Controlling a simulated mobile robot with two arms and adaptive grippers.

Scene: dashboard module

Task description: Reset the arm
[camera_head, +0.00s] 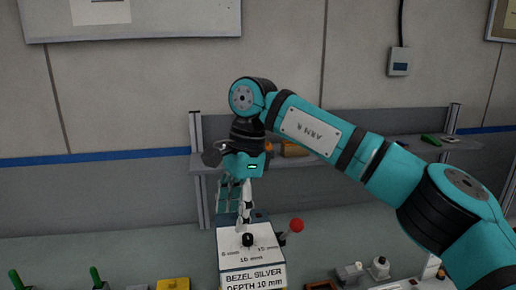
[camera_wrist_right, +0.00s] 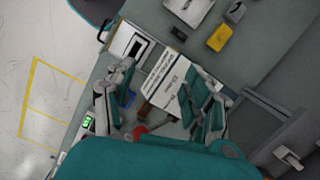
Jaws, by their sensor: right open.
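My right arm (camera_head: 340,143) comes in from the right and bends down at the middle of the head view. My right gripper (camera_head: 246,218) points down over the dashboard module (camera_head: 252,262), a box with a white face lettered "BEZEL SILVER DEPTH 10 mm". The face has a black knob (camera_head: 248,240) just below the fingertips; I cannot tell whether they touch it. In the right wrist view the gripper (camera_wrist_right: 158,100) has its fingers spread apart, with nothing seen held between them. The white lettered face (camera_wrist_right: 164,82) shows beyond them. My left gripper is not in view.
A red ball-topped lever (camera_head: 296,225) stands close right of the module. Green upright handles (camera_head: 95,277) and a yellow block (camera_head: 173,284) are at the front left. Small white parts (camera_head: 379,267) lie at the right. A shelf (camera_head: 440,143) runs behind.

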